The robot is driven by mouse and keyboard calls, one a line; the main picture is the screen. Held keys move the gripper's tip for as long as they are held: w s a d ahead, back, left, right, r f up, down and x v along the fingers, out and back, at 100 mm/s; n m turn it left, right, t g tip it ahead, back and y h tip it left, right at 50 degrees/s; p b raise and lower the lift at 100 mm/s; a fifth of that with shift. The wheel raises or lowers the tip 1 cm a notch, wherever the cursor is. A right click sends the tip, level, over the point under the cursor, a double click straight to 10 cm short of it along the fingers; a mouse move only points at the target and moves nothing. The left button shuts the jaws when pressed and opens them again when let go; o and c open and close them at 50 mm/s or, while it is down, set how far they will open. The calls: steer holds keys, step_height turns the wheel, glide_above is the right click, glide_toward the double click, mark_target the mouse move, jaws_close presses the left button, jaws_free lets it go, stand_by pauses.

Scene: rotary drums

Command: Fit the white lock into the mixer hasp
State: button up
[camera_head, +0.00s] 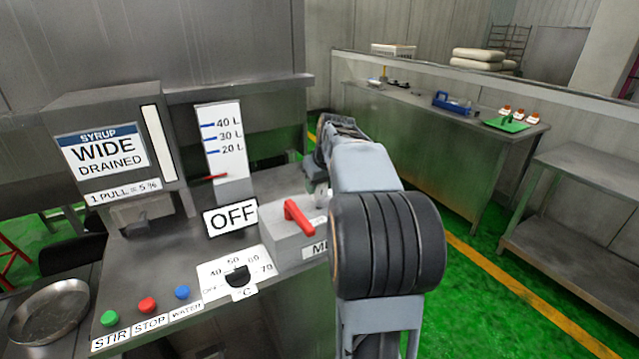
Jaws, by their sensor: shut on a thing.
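The mixer switch box (292,238) is a grey box with a red lever (298,217) on the counter, and its label, starting with "M", is partly covered by my arm. My gripper (320,188) is mostly hidden behind my own arm, just beyond the right end of this box. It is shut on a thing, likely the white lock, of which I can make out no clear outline. The hasp cannot be made out either; my arm covers the right side of the box. Whether lock and hasp touch cannot be told.
An OFF sign (231,217) stands left of the box, with a temperature dial (237,276) in front. A syrup dispenser (118,150) and litre gauge (222,145) stand behind. Buttons (148,305) line the front edge. A side bench (430,125) stands at back right.

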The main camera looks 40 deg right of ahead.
mark_target(322, 188)
steer(key=shift+f+b, duration=1.3)
steer(key=shift+f, duration=0.45)
steer(key=o, duration=1)
steer(key=p+v, duration=0.1)
steer(key=v, duration=1.3)
steer(key=shift+w, duration=0.1)
steer(key=shift+a, duration=0.1)
steer(key=shift+n+g+y, duration=0.3)
steer(key=shift+n+g, duration=0.2)
steer(key=shift+n, duration=0.3)
steer(key=s+a+f+p, duration=0.1)
steer(key=s+a+f, duration=0.3)
steer(key=a, duration=0.3)
steer(key=s+a+f+p, duration=0.1)
steer(key=s+a+f, duration=0.3)
steer(key=a+f, duration=0.3)
steer(key=s+a+f+p, duration=0.1)
steer(key=s+a+f, duration=0.3)
steer(key=a+f, duration=0.2)
steer(key=shift+s+a+f, duration=0.1)
steer(key=shift+a, duration=1.2)
